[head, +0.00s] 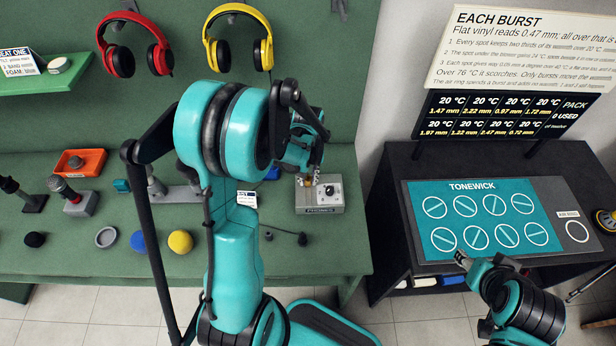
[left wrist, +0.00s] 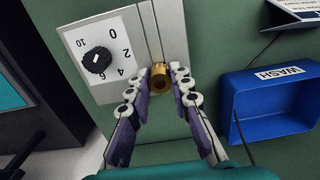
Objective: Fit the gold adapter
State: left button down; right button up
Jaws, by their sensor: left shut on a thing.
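The gold adapter (left wrist: 160,78) is a short brass-coloured cylinder with a round opening, seen in the left wrist view between the fingertips of my left gripper (left wrist: 163,84). My left gripper is shut on it. In the head view, my left gripper (head: 312,172) is low over the back part of a grey box with a dial (head: 320,196). The adapter is at the box's edge in the wrist view; I cannot tell whether it is seated in a socket. My right gripper (head: 463,260) is near the front of the dark table, its jaws too small to judge.
A blue WASH tray (left wrist: 275,105) lies beside the box in the wrist view. Red headphones (head: 135,45) and yellow headphones (head: 238,40) hang on the green back wall.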

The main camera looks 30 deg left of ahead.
pick_arm(q)
jog(key=shift+f, duration=0.3)
jog(key=c, duration=1.3)
grip_release()
jog(key=shift+r, duration=0.1)
notch_tip(320, 180, up, 12)
